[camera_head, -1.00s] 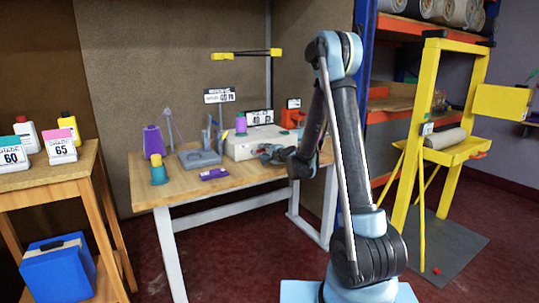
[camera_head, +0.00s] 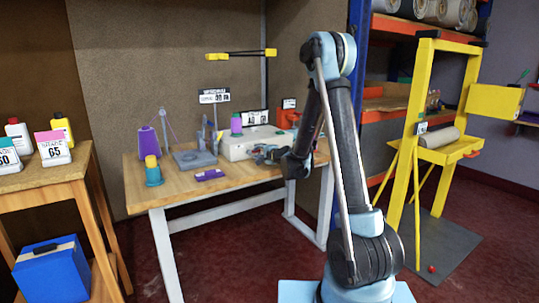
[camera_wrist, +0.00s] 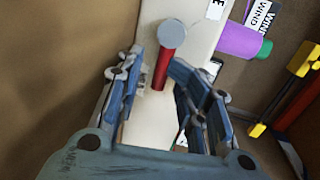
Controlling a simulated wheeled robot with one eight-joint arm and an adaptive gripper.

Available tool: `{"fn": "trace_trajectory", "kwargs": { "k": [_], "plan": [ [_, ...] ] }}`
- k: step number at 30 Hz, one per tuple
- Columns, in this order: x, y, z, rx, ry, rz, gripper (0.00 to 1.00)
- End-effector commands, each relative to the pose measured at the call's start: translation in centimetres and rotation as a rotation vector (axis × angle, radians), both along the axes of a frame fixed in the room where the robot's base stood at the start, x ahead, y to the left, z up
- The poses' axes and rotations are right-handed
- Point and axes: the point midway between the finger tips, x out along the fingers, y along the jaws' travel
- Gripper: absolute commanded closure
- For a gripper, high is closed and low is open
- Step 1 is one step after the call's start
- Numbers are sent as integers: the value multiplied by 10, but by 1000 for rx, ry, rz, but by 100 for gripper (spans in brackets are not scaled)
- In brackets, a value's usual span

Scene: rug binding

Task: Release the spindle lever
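A red lever (camera_wrist: 163,70) with a round grey end (camera_wrist: 172,34) stands out over the white machine body (camera_wrist: 146,130) in the wrist view. I take it for the spindle lever. My gripper (camera_wrist: 155,78) is open, with one finger on each side of the red shaft. Clear gaps show between shaft and fingers, and I cannot tell the depth between them. In the head view my gripper (camera_head: 268,154) is at the front of the white machine (camera_head: 240,147) on the workbench. The lever cannot be made out there.
A purple spool with a green end (camera_wrist: 240,41) is beside the machine. A yellow frame (camera_head: 409,130) stands right.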

Motion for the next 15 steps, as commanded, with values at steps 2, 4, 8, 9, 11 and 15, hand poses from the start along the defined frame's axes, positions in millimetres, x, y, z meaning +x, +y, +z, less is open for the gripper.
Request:
{"fn": "trace_trajectory", "kwargs": {
  "k": [2, 4, 8, 9, 11, 15],
  "plan": [
    [0, -1, 0, 0, 0, -1, 67],
    [1, -4, 0, 0, 0, -4, 67],
    [-12, 11, 12, 0, -11, 1, 67],
    [-12, 5, 12, 0, -12, -2, 67],
    [-14, -3, 13, 1, -12, -4, 67],
    [-20, -12, 14, -1, -12, -6, 67]
  ]
}}
